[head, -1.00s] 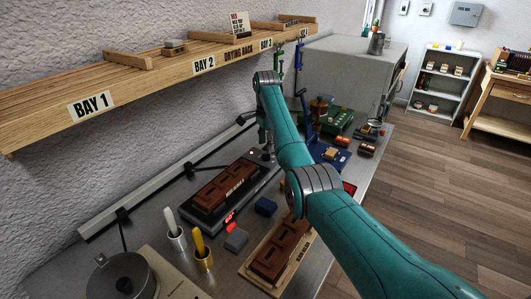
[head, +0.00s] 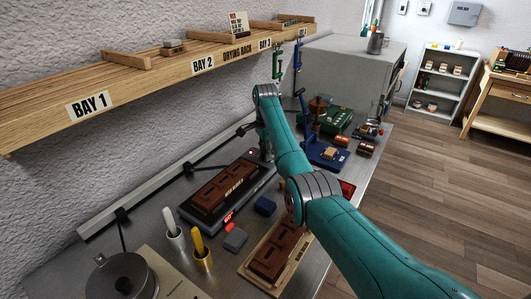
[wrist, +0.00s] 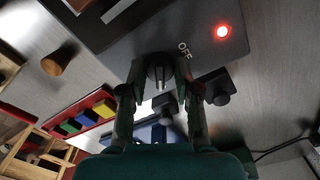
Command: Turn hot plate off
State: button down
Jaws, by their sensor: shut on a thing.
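The hot plate (head: 251,192) is a dark slab on the metal bench in the head view, with a brown lettered block on top. In the wrist view its dark panel (wrist: 205,50) carries a white OFF mark and a glowing red lamp (wrist: 222,32). The round black knob (wrist: 158,68) stands between my fingers, beside and below the OFF mark. A pale line shows on it, running roughly up and down the picture. My gripper (wrist: 160,90) is shut on the knob. In the head view my gripper (head: 266,152) is at the slab's far right end, partly hidden by my arm.
A second brown block (head: 275,255) lies on a wooden board at the front. The drying rack shelf (head: 150,75) runs along the wall above. Blue and green tools crowd the bench beyond.

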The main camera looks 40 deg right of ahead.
jog(key=shift+n, duration=0.4)
jog(key=n, duration=1)
jog(key=shift+n, duration=0.4)
jog(key=n, duration=0.6)
jog(key=shift+n, duration=0.3)
jog(key=n, duration=0.5)
jog(key=shift+n, duration=0.3)
jog(key=c, duration=0.8)
grip_release()
